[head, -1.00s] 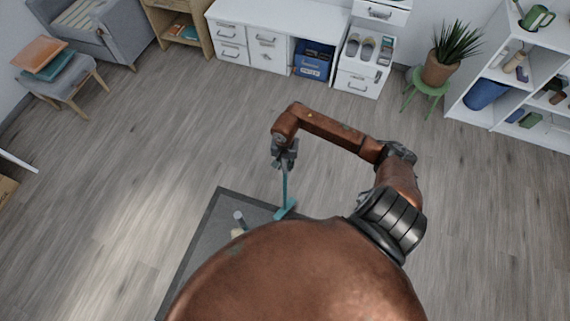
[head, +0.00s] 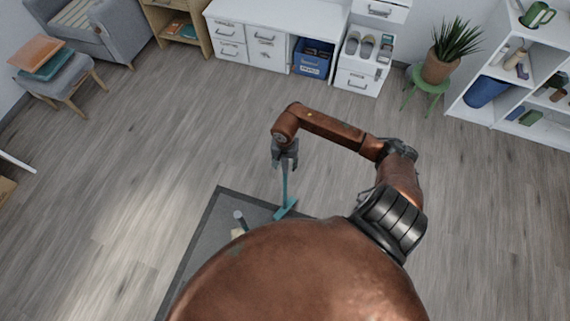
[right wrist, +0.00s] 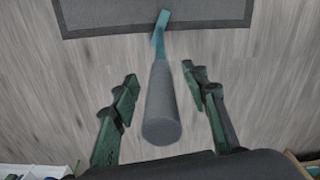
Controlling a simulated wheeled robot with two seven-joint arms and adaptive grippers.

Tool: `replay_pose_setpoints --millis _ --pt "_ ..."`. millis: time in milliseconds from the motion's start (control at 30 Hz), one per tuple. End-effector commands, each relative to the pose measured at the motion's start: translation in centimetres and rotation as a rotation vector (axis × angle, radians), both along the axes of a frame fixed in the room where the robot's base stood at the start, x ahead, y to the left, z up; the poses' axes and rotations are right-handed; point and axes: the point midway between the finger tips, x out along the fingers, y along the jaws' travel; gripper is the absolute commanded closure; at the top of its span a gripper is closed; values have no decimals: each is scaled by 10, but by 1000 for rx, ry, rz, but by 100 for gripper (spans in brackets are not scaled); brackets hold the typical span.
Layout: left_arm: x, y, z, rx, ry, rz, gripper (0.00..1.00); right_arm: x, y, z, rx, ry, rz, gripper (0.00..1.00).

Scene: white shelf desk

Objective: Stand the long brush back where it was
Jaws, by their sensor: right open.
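The long brush has a teal head (head: 286,209) at the edge of the dark mat and a teal shaft rising from it. In the right wrist view its thick grey handle (right wrist: 162,105) points toward the camera, so it stands roughly upright. My right gripper (head: 285,158) is at the top of the brush. Its green-grey fingers (right wrist: 160,80) are open on either side of the handle, with a visible gap on both sides. My left gripper is not in view.
The dark grey mat (head: 212,235) lies on the wood floor, partly hidden by my body. A short grey-handled tool (head: 240,217) is on it. White drawers (head: 358,83), a plant on a green stool (head: 425,86) and a white shelf (head: 470,113) stand at the back. Floor between is clear.

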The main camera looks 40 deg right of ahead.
Motion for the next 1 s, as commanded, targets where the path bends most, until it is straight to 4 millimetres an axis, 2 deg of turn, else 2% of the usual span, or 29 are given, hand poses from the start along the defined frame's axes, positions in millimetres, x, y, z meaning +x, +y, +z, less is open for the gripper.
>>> replay_pose_setpoints --millis 200,333,800,1000 --pt "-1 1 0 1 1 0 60 -1 0 0 0 1 0 59" --pt "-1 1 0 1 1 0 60 1 -1 9 -3 -1 1 59" --pt "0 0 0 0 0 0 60 1 -1 99 -4 -2 1 59" --pt "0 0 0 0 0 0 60 0 0 117 -1 0 0 59"
